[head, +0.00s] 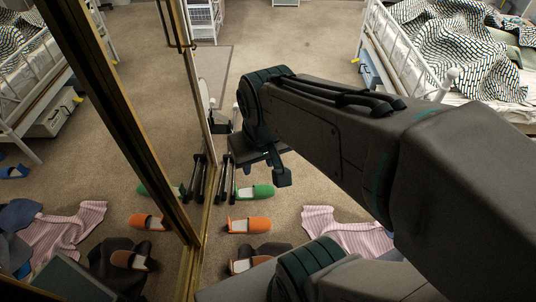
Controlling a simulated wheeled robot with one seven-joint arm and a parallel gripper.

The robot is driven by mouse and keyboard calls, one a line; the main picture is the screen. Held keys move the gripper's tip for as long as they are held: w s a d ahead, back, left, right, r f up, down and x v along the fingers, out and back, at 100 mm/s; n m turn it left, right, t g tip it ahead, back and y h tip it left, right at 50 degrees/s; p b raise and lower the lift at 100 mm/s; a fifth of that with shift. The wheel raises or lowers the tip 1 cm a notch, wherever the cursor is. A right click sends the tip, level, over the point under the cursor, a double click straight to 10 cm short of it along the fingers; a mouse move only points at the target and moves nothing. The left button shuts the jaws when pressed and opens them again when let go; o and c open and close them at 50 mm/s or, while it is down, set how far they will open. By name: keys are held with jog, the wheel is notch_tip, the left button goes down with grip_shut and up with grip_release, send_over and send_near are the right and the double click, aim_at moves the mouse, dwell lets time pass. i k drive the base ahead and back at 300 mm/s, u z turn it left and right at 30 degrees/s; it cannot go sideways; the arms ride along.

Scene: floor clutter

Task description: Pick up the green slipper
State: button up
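The green slipper (258,191) lies on the carpet just right of the gold-framed mirror edge. A green slipper also shows in the mirror (152,188), apparently its reflection. My gripper (268,165) hangs from the end of my arm, which reaches in from the right. In the picture it is just above the green slipper and appears apart from it. A dark finger-like part points down to the right; the rest of the fingers are hard to make out, so their opening is unclear. Nothing is seen held.
The tall mirror (187,245) stands close on the left. Orange slippers (249,225) and (240,266) and a pink striped garment (341,232) lie nearer me. Dark upright rods (228,180) stand beside the green slipper. A bed (420,65) is at the back right.

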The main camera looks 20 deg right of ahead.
aim_at(258, 191)
jog(key=z, duration=0.2)
jog(key=k, duration=0.4)
jog(key=z, duration=0.1)
jog(key=i, duration=0.5)
jog(key=k, duration=0.5)
jog(key=z, duration=1.35)
jog(key=i, duration=3.35)
jog(key=u, duration=0.7)
